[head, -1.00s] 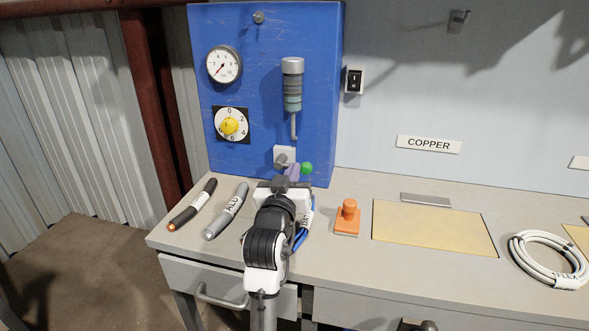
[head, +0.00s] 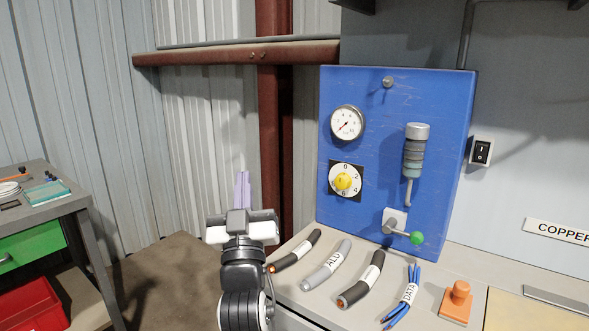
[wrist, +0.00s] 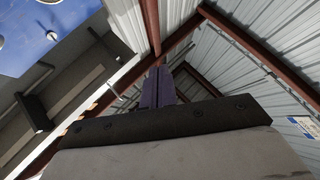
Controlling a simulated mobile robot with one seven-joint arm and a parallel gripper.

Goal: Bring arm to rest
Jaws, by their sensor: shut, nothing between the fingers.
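My gripper (head: 242,190) stands upright to the left of the bench in the head view, its lavender fingers together and empty, pointing up. It is apart from the bench and everything on it. In the wrist view the fingers (wrist: 158,88) are side by side with nothing between them, against the roof and wall. My arm below covers part of the bench's left end.
A blue panel (head: 440,103) with gauge, yellow knob and green-tipped lever stands on the bench. Cable pieces, including ALU (head: 327,265) and DATA (head: 402,300), lie before it beside an orange block (head: 457,302). Another table (head: 58,203) stands at left. Floor between is clear.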

